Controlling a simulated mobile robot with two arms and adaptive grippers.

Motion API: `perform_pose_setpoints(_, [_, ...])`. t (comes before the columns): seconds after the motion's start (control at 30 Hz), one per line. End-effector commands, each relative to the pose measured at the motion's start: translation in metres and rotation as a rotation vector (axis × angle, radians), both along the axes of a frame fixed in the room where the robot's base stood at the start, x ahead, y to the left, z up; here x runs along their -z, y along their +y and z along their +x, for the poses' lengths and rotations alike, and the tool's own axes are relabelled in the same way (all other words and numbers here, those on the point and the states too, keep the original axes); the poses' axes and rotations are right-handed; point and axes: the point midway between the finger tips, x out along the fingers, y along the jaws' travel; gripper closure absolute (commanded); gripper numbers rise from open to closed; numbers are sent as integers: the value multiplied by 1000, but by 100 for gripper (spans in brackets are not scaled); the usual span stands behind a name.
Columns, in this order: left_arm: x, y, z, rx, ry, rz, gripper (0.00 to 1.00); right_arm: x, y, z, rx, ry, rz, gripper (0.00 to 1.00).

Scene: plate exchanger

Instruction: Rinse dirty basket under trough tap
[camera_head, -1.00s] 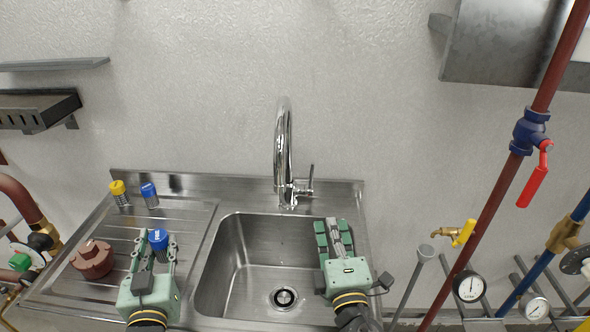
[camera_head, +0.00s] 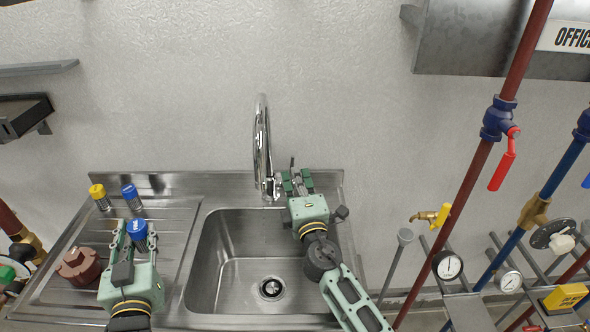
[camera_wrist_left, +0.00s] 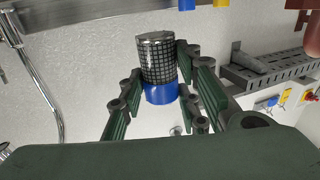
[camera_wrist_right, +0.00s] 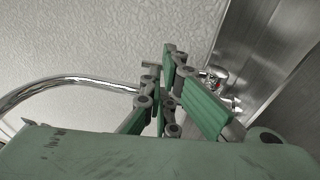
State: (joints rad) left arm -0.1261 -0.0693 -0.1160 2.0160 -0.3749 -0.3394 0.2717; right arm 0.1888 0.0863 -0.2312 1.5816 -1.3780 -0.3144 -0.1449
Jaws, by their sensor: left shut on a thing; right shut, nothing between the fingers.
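My left gripper (camera_head: 138,236) is shut on a basket with a blue cap (camera_head: 137,229) above the drainboard. In the left wrist view the basket's dark mesh body (camera_wrist_left: 157,62) and metal end show between the fingers; I cannot tell how dirty it is. The chrome tap (camera_head: 263,150) stands behind the sink basin (camera_head: 240,245), its spout arching over it. No water shows. My right gripper (camera_head: 297,182) is shut and empty, close beside the tap's lever (camera_head: 291,164) on the right. In the right wrist view I cannot tell whether its fingers (camera_wrist_right: 170,85) touch the lever.
Two more capped baskets, yellow (camera_head: 100,196) and blue (camera_head: 131,196), stand at the back of the drainboard (camera_head: 170,262). A brown round part (camera_head: 80,268) sits left of my left gripper. Pipes and gauges (camera_head: 448,264) stand right of the sink. The basin is empty.

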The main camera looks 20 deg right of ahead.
Motion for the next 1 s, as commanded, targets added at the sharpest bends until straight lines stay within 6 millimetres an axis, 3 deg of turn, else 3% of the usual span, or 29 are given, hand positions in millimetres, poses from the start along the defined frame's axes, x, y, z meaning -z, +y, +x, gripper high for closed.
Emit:
perform_pose_setpoints(0.2, [-2, 0, 0, 0, -1, 0, 93, -2, -1, 15, -1, 0, 0, 100])
perform_pose_setpoints(0.6, [-4, 0, 0, 0, -1, 0, 93, -3, -1, 17, 0, 3, 0, 100])
perform_pose_setpoints(1.0, [-61, 0, 0, 0, -1, 0, 93, -15, -4, 33, 0, 112, 32, 100])
